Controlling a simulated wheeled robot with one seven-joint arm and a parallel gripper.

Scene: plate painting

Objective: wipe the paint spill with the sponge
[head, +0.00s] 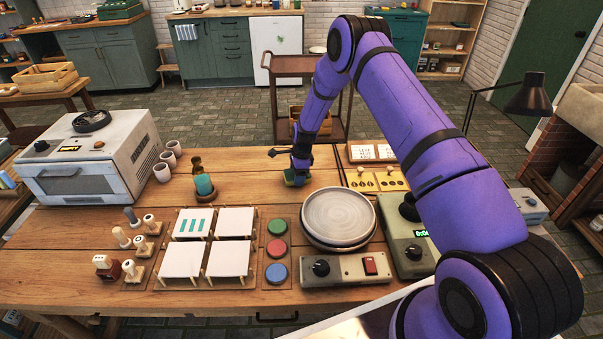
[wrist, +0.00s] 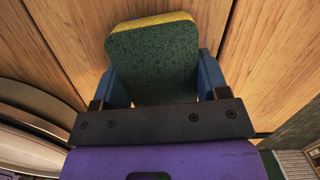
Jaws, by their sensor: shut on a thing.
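My gripper (head: 296,175) is at the back middle of the wooden table, behind the round plate on the wheel. It is shut on the sponge (head: 288,180), which is low, at or just above the table top; I cannot tell whether it touches. In the wrist view the sponge (wrist: 153,62) shows a dark green face and a yellow edge, held between two blue fingers (wrist: 160,85). I see no paint spill in either view; the sponge and gripper may hide it.
A grey plate (head: 338,215) on a wheel stands in front of my gripper. Bare table lies between bottle and gripper.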

